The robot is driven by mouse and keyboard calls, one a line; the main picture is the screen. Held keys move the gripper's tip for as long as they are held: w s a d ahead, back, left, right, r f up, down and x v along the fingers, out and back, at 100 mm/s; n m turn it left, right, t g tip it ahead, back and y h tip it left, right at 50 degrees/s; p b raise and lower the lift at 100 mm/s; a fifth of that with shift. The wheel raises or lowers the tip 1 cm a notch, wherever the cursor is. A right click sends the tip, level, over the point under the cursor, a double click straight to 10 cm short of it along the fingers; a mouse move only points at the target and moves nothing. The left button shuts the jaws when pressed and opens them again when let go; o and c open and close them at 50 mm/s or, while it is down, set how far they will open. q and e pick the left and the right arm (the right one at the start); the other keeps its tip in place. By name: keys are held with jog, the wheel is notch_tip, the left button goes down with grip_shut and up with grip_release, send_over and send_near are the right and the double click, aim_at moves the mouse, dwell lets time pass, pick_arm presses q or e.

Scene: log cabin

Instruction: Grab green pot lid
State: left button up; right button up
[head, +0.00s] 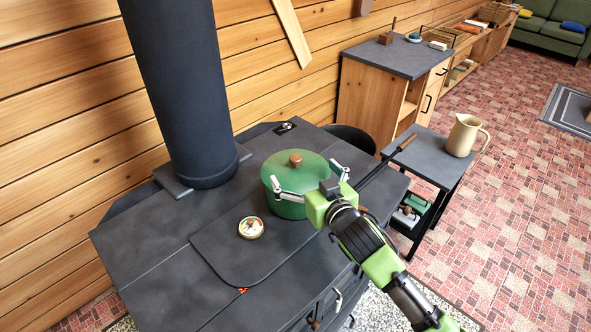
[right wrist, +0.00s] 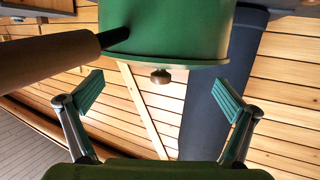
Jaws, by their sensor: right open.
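The green pot (head: 288,207) stands on the dark stove, with its green lid (head: 316,165) on top and a brown knob (head: 296,158) at the lid's middle. My right gripper (head: 306,178) is open at the near side of the pot, its fingers spread apart toward the lid. In the right wrist view, which is upside down, the open fingers (right wrist: 160,97) are on either side of the knob (right wrist: 160,76) in the picture, with nothing between them gripped. The lid's rim (right wrist: 165,62) shows there too. My left gripper is out of view.
The stove top (head: 150,275) has a thick dark flue pipe (head: 180,90) behind left of the pot and a small round gauge (head: 251,227) in front. A brown handle (right wrist: 45,68) sticks out from the pot in the wrist view. A side table with a beige jug (head: 465,136) stands at right.

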aim_at(297, 166)
jog(key=shift+p+x, duration=0.4)
jog(key=shift+x, duration=2.2)
jog(key=shift+a+f, duration=0.1)
jog(key=shift+s, duration=0.1)
